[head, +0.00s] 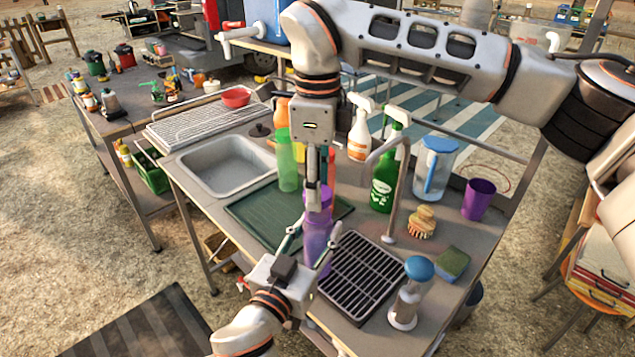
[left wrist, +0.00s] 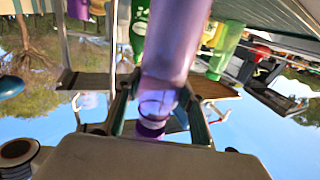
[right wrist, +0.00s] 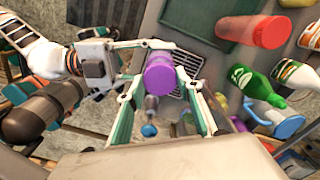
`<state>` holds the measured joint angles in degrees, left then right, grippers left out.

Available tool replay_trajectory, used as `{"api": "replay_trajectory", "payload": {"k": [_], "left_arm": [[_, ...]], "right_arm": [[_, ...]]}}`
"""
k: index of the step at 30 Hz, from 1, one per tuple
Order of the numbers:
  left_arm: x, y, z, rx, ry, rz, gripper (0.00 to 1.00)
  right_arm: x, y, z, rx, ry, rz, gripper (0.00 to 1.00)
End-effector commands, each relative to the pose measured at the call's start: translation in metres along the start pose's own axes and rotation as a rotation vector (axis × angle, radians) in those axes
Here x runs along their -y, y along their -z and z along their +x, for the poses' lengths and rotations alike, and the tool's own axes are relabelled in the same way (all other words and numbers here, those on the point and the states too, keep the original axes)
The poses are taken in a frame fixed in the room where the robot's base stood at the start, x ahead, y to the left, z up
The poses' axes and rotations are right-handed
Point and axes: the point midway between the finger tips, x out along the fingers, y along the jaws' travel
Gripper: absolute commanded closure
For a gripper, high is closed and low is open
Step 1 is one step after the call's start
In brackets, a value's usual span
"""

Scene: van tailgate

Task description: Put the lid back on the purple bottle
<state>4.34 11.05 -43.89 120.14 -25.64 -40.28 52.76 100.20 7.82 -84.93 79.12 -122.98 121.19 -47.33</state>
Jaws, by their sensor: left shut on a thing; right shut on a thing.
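The purple bottle (head: 317,243) stands upright at the front of the counter, beside the black drain grate. My left gripper (head: 314,236) is shut around its body; the left wrist view shows the bottle (left wrist: 175,50) upside down between the fingers. The purple lid (head: 318,198) is at the bottle's top, held by my right gripper (head: 319,188), which points down from above. The right wrist view shows the lid (right wrist: 159,76) end-on between the fingers, hiding the neck. The left wrist view shows the lid's dark rim (left wrist: 150,129) at the neck. I cannot tell whether it is seated.
The black grate (head: 360,278) and a blue-topped dispenser (head: 408,295) are to the right. A green mat (head: 255,222) lies behind left, near the sink (head: 228,165). A green bottle (head: 383,185), jug (head: 437,165) and purple cup (head: 479,199) stand at the back right.

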Motion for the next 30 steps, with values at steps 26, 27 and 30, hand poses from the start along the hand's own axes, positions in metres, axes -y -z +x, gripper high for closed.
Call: {"api": "replay_trajectory", "payload": {"k": [26, 27, 30], "left_arm": [[0.000, 0.000, 0.000, 0.000, 0.000, 0.000, 1.00], [0.000, 0.000, 0.000, 0.000, 0.000, 0.000, 1.00], [0.000, 0.000, 0.000, 0.000, 0.000, 0.000, 1.00]], "right_arm": [[0.000, 0.000, 0.018, 0.000, 0.001, -0.001, 0.73], [0.000, 0.000, 0.018, 0.000, 0.001, -0.001, 0.73], [0.000, 0.000, 0.018, 0.000, 0.000, -0.001, 0.73]]}}
